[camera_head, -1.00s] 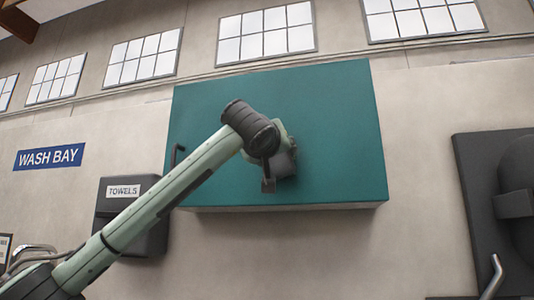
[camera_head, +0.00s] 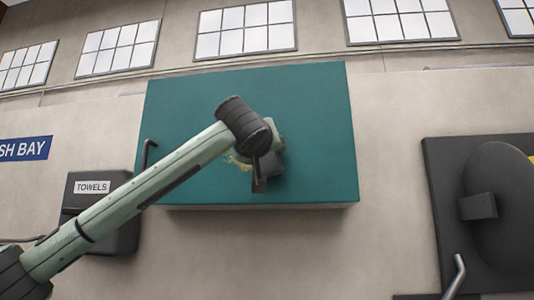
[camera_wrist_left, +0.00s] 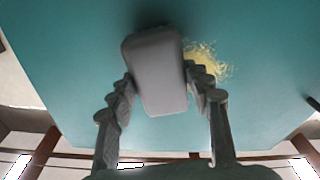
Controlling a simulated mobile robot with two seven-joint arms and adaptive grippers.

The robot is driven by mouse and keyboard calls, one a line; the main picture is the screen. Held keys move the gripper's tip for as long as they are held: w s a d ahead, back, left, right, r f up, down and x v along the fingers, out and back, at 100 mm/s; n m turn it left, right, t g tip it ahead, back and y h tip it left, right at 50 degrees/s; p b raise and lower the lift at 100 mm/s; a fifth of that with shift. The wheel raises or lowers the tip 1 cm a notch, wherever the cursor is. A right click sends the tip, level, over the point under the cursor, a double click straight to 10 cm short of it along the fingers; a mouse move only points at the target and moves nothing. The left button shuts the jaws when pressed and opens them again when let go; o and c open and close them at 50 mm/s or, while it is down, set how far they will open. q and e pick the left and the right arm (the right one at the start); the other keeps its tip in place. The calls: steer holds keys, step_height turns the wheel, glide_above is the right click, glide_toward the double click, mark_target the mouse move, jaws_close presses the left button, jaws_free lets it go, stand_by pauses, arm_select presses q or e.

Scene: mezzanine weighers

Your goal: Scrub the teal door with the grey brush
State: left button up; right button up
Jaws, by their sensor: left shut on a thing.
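The teal door (camera_head: 200,110) is a wide flat panel on the wall, with a dark handle (camera_head: 147,150) near its left edge; its teal face also fills much of the left wrist view (camera_wrist_left: 80,60). A yellowish smear (camera_head: 238,160) marks the door beside my gripper; it shows in the left wrist view (camera_wrist_left: 208,60), right of the brush. My left gripper (camera_head: 268,162) is in front of the door's middle, partly hidden by my arm. In the left wrist view its fingers are shut on the grey brush (camera_wrist_left: 157,75). Whether the brush touches the door is unclear. My right gripper is not in view.
A dark wall unit (camera_head: 445,200) with a rounded front stands at the right. Bare wall (camera_head: 395,130) lies between it and the door.

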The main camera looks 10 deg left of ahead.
arm_select(q)
steer(key=shift+w+a, duration=0.2)
steer(key=shift+a, duration=5.3)
steer(key=shift+s+d+r+p, duration=0.1)
steer(key=shift+d+r+p, duration=0.25)
steer(key=shift+d, duration=1.65)
steer(key=shift+d+r+p, duration=0.1)
steer(key=shift+d+r, duration=0.4)
steer(key=shift+d, duration=1.5)
steer(key=shift+s+d+r+p, duration=0.1)
steer(key=shift+d+r+p, duration=0.25)
steer(key=shift+d, duration=1.65)
steer(key=shift+a+b, duration=0.35)
steer(key=shift+a, duration=1.7)
steer(key=a, duration=0.8)
steer(key=shift+w, duration=0.2)
